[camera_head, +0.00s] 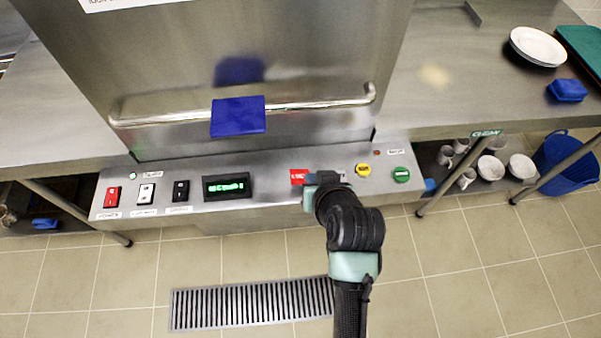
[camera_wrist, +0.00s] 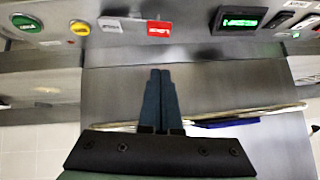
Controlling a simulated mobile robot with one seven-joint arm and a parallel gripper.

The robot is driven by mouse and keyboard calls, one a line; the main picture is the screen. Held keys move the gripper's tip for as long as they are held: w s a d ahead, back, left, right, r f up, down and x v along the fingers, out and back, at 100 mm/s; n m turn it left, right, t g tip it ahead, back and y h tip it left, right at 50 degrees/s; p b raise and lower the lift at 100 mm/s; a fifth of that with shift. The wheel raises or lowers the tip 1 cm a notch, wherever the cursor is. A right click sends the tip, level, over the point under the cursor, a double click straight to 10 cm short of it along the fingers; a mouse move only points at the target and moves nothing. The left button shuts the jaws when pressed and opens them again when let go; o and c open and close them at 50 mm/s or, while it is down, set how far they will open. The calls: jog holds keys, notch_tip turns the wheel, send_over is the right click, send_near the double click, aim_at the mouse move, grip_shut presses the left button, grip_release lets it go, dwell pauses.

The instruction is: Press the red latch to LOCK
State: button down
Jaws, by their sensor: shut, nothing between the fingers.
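The red latch (camera_head: 298,176) sits on the steel control panel, right of the green-lit display, with my gripper partly covering its right side. In the wrist view the red latch (camera_wrist: 158,32) shows white lettering too small to read for certain, with a white piece beside it on its left. My gripper (camera_head: 316,180) is over the panel at the latch. In the wrist view my gripper (camera_wrist: 160,74) has its two dark fingers together and empty, tips just below the latch in the picture. Contact between them cannot be told.
A yellow button (camera_head: 363,170) and a green button (camera_head: 401,174) lie right of the latch. The display (camera_head: 227,187) and red, white and black switches lie left. Above is a steel hood with a bar handle (camera_head: 320,104) and blue cloth (camera_head: 238,117).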

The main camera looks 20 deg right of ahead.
send_over(294, 181)
jog(key=d, duration=0.2)
jog(key=f, duration=0.4)
jog(key=s+f, duration=0.1)
jog(key=f, duration=0.2)
jog(key=shift+a+f, duration=0.25)
jog(key=shift+f, duration=1)
jog(key=shift+a+f, duration=0.1)
jog(key=shift+f, duration=0.55)
jog(key=shift+w, duration=0.1)
jog(key=shift+w+a+f+b, duration=0.1)
jog(key=shift+a+f+b, duration=0.3)
jog(key=shift+f, duration=0.15)
jog(key=shift+w+a+f+b, duration=0.1)
jog(key=shift+a+f+b, duration=0.15)
jog(key=shift+f+b, duration=0.25)
jog(key=shift+s, duration=0.1)
